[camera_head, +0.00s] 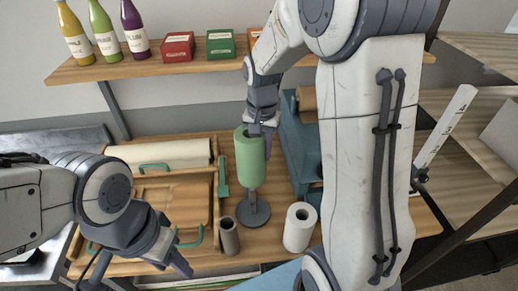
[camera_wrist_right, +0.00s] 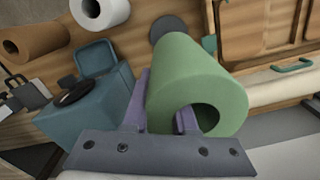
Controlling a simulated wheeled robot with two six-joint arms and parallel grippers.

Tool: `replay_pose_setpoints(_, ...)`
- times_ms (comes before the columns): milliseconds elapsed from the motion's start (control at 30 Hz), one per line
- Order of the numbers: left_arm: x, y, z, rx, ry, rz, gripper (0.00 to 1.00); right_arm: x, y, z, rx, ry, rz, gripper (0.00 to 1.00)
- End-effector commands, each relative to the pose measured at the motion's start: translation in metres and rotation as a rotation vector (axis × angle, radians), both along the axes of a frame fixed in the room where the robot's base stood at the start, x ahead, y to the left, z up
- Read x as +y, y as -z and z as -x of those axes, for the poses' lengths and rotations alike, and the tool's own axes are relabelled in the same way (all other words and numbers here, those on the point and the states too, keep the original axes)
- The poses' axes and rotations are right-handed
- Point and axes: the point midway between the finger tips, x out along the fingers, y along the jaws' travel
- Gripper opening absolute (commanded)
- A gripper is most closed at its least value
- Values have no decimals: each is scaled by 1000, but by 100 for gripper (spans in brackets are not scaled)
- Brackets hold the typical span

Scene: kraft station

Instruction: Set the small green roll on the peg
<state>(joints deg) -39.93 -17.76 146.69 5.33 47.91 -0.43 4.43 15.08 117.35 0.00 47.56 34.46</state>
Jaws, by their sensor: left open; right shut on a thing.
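The small green roll (camera_head: 250,158) is upright in my right gripper (camera_head: 262,120), which is shut on its upper part. The peg (camera_head: 253,208) is a dark grey post on a round base, standing on the wooden table just below the roll in the head view. The roll's lower end overlaps the top of the post; I cannot tell whether it is around it. My left gripper (camera_head: 172,255) is open and empty at the lower left.
A blue-teal box (camera_head: 300,140) is to the right. Wooden trays with teal handles (camera_head: 175,200) lie left. A shelf (camera_head: 155,66) with bottles and boxes is above.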

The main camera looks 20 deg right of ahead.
Motion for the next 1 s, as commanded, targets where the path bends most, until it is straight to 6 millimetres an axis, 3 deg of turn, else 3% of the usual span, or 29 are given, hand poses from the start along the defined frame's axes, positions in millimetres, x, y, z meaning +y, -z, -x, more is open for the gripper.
replay_pose_setpoints(1000, 0, 49, 0, 1, -8, 0, 50, 2, 61, -1, -1, -4, -1, 0)
